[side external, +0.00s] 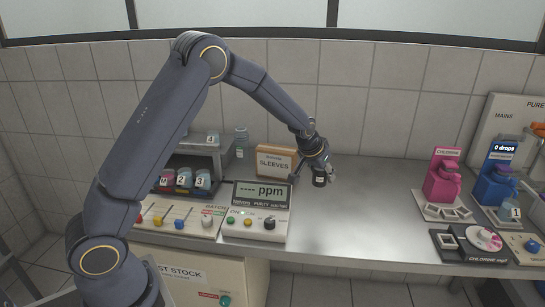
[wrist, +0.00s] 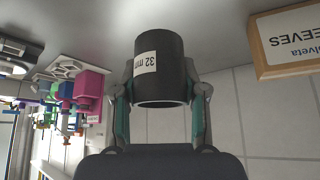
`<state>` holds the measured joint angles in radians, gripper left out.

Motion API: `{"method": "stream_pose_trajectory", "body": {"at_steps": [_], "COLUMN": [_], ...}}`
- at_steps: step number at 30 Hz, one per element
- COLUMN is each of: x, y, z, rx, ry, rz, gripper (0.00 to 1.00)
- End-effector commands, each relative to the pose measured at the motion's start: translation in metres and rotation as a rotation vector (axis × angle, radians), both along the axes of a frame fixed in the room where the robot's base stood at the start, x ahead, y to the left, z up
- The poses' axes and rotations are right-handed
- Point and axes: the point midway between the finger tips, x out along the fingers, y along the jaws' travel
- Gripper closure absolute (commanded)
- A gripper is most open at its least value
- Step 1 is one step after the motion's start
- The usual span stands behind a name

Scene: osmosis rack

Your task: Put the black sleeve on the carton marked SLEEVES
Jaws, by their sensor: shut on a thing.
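The black sleeve (wrist: 165,88) is a short dark tube with a white "32 mm" label. It also shows in the side external view (side external: 319,179). My gripper (wrist: 160,92) is shut on it, one finger on each side; in the side external view my gripper (side external: 318,170) is right of the carton. The carton marked SLEEVES (side external: 277,161) is a tan box with a white front label, at the back of the counter by the tiled wall. Part of it shows at the right of the wrist view (wrist: 287,42). I cannot tell whether the sleeve touches the counter.
The ppm meter (side external: 257,209) stands in front of the carton. Pink (side external: 443,182) and blue (side external: 494,185) dispensers stand right. The middle counter (side external: 365,200) is clear.

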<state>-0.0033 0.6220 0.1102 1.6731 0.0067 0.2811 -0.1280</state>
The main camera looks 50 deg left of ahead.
Motion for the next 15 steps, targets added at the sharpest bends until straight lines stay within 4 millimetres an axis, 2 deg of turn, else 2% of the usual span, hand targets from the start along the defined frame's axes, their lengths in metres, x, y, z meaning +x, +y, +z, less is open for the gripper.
{"method": "stream_pose_trajectory", "body": {"at_steps": [4,8,11,15], "x": [-0.019,-0.032,-0.043,-0.067], "y": [0.0,0.027,0.059,0.113], "z": [0.001,0.019,0.04,0.075], "rx": [0.0,0.0,0.001,0.0], "ry": [0.001,-0.003,-0.006,-0.006], "rz": [0.009,0.066,0.134,0.249], "gripper": [0.89,0.89,0.89,0.89]}}
